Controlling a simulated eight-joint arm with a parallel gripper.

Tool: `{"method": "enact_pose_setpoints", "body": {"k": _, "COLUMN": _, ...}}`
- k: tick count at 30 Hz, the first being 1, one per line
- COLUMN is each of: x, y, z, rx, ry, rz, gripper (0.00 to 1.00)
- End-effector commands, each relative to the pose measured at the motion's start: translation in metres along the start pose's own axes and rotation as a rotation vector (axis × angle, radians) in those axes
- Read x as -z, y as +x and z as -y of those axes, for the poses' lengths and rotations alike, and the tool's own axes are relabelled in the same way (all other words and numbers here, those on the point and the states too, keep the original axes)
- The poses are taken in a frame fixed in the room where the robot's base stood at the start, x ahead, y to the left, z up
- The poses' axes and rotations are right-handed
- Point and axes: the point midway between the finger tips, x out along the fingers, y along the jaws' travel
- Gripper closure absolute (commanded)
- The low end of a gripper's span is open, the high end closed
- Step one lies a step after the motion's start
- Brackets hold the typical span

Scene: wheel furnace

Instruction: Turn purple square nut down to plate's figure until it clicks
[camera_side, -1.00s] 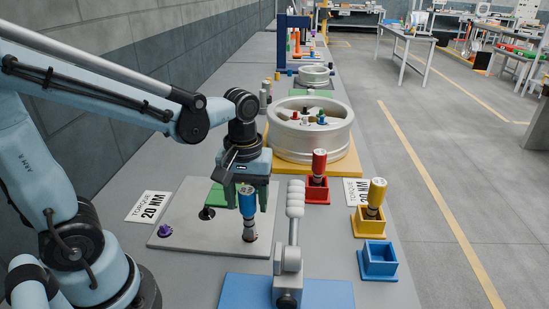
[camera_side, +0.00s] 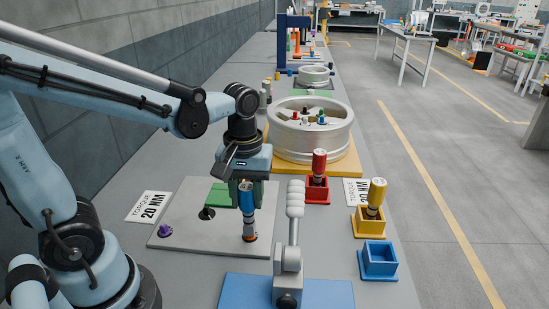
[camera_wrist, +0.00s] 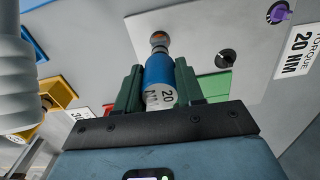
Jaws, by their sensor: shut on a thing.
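The purple nut (camera_side: 165,230) sits at the left front corner of the grey plate (camera_side: 190,241); it also shows at the top right of the wrist view (camera_wrist: 278,12). My gripper (camera_side: 247,190) is shut on a blue torque tool (camera_side: 247,202), held upright over the plate's right front part. In the wrist view the green fingers grip both sides of the blue tool (camera_wrist: 159,72), marked 20. The tool's lower end meets an orange nut (camera_side: 250,237) on the plate, well apart from the purple nut. The exact fit there is too small to tell.
A 20 NM card (camera_side: 149,206) lies left of the plate. A grey-handled lever (camera_side: 294,225) stands close at right. Red (camera_side: 317,190) and yellow (camera_side: 367,222) holders bear tools; the blue holder (camera_side: 378,260) is empty. A wheel (camera_side: 310,140) stands behind.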

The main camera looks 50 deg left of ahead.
Motion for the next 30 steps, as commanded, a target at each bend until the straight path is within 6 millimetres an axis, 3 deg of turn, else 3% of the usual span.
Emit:
{"method": "enact_pose_setpoints", "body": {"k": 19, "x": 0.0, "y": -0.036, "z": 0.0, "rx": 0.0, "ry": 0.0, "rz": 0.0, "gripper": 1.0}}
{"method": "enact_pose_setpoints", "body": {"k": 30, "x": 0.0, "y": -0.041, "z": 0.0, "rx": 0.0, "ry": 0.0, "rz": 0.0, "gripper": 1.0}}
